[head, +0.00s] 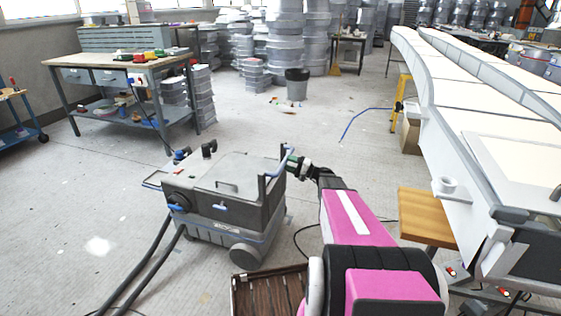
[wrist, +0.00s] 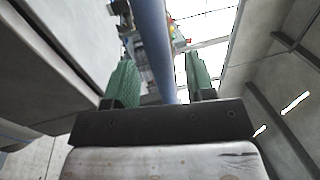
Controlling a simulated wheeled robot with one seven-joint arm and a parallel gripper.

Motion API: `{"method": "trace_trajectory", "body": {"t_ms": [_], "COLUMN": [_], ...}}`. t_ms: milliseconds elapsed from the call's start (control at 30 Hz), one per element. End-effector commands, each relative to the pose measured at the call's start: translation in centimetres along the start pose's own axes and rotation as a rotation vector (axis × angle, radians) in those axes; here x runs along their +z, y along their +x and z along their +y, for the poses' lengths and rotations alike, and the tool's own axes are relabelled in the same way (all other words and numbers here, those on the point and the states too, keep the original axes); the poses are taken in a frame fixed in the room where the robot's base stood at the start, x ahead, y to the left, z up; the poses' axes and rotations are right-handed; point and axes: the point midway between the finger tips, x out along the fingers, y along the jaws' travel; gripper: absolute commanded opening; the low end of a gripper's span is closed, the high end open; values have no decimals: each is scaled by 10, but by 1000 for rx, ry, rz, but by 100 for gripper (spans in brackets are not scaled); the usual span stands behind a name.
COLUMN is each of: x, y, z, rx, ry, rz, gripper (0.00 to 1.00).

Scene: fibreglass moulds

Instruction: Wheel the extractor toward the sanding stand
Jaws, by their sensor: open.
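The extractor (head: 222,190) is a grey wheeled machine in the middle of the head view, with dark hoses running from its left side. Its blue handle (head: 278,150) rises at the right end. My gripper (head: 292,163) is at that handle, open. In the wrist view my gripper (wrist: 158,75) has its green fingers on either side of a blue bar (wrist: 153,40), with a visible gap at the right finger. I cannot tell whether the left finger touches the bar. I cannot tell which thing is the sanding stand.
A workbench (head: 108,63) with tools stands at the back left. A grey bin (head: 297,84) stands on the open floor behind the extractor. A wooden-topped piece (head: 427,214) and a long white mould (head: 500,140) bound the right. A blue line (head: 352,120) lies on the floor.

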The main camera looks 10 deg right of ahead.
Motion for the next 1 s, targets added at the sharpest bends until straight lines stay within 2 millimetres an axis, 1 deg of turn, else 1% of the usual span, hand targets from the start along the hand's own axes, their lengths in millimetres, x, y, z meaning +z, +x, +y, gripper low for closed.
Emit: {"method": "trace_trajectory", "body": {"t_ms": [33, 100, 200, 300, 467, 700, 733, 767, 800, 867, 1000], "x": [0, 0, 0, 0, 0, 0, 0, 0, 0, 0, 0], "y": [11, 21, 34, 42, 48, 49, 49, 49, 49, 49, 49], "z": [0, 0, 0, 0, 0, 0, 0, 0, 0, 0, 0], "rx": [0, -1, -1, -1, 0, 0, 0, 0, 0, 0, 0], "ry": [0, 0, 0, 0, 0, 0, 0, 0, 0, 0, 0], "rz": [-3, -2, -2, -1, 0, 0, 0, 0, 0, 0, 0], "gripper": [50, 50, 50, 50, 50, 50, 43, 34, 21, 1, 0]}}
